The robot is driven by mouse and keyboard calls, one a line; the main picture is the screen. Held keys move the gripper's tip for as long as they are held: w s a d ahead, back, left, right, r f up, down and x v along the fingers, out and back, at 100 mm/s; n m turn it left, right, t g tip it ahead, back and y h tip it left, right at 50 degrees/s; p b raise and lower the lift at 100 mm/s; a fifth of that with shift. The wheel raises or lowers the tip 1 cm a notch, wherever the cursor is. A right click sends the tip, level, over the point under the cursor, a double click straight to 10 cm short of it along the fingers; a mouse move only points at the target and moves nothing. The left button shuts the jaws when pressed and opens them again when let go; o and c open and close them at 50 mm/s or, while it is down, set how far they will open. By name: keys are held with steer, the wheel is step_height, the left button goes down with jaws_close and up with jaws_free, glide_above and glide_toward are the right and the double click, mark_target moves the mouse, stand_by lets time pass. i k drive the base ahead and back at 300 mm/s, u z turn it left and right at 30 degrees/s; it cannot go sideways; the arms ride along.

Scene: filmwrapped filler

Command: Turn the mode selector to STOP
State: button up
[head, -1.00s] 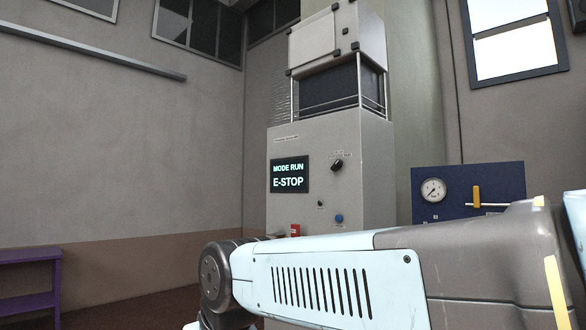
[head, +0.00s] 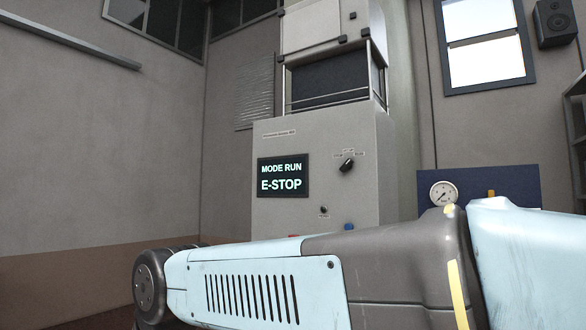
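The mode selector (head: 347,165) is a black rotary knob on the upper right of the grey machine's front panel (head: 300,140). Its pointer looks tilted toward the upper right, with small labels above it that are too small to read. The display (head: 282,177) to its left reads "MODE RUN" and "E-STOP" in green-white letters. My arm crosses the lower part of the view, below and in front of the panel, apart from the knob. My gripper is not in view.
A small black knob (head: 323,210) and a blue button (head: 349,227) sit lower on the panel; a red part (head: 294,237) is mostly hidden by my arm. A blue board with a gauge (head: 443,194) stands to the right. Shelving (head: 578,130) is at the right edge.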

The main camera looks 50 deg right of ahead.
mark_target(347, 165)
steer(key=u, duration=0.1)
steer(key=i, duration=0.6)
steer(key=z, duration=2.45)
steer(key=i, duration=0.6)
steer(key=u, duration=0.25)
steer(key=k, duration=0.6)
steer(key=z, duration=0.15)
steer(key=i, duration=0.45)
steer(key=z, duration=0.05)
